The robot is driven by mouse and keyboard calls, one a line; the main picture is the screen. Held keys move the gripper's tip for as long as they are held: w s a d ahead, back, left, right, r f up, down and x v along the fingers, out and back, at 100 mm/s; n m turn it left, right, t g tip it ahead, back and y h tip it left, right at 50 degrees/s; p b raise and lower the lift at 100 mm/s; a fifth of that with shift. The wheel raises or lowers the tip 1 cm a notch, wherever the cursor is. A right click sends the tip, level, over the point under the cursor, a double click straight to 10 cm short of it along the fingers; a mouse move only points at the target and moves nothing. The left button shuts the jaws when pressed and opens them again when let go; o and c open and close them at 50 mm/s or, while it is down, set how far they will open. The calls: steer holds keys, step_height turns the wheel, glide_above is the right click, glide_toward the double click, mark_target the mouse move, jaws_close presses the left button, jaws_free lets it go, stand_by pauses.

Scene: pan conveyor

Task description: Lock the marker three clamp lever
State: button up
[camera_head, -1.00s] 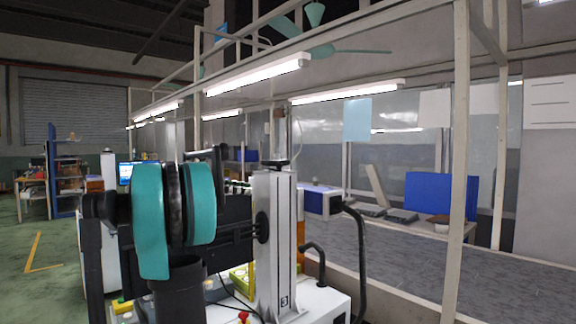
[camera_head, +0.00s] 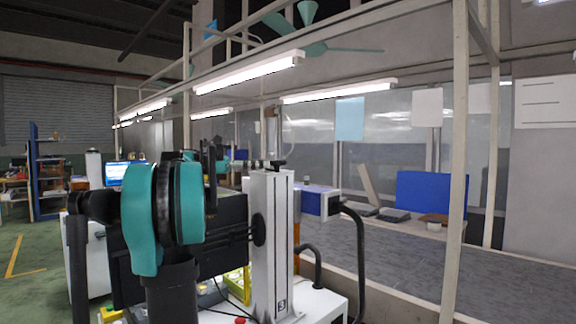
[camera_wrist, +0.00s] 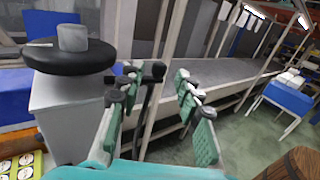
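The post with a "3" label, a light grey upright column (camera_head: 270,240), stands right of my arm in the head view. A black disc with a grey knob (camera_wrist: 72,40) tops a grey column (camera_wrist: 75,115) at left in the wrist view. I cannot tell for certain which part is the clamp lever. My gripper (camera_wrist: 158,133) is open, its teal finger pads apart with nothing clearly held between them. The column top lies left of the fingers in the wrist view, apart from the pads. In the head view my arm hides much of the gripper, near the column's top.
A black curved handle (camera_head: 358,255) rises right of the post. Blue and white equipment (camera_head: 318,201) sits behind the post. A long grey conveyor surface (camera_head: 410,260) runs at right, with frame uprights (camera_head: 457,180) in front. Green floor (camera_head: 30,250) is open at left.

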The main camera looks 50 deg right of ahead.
steer(key=x, duration=0.9)
steer(key=shift+d, duration=0.15)
steer(key=shift+s, duration=0.1)
jaws_close()
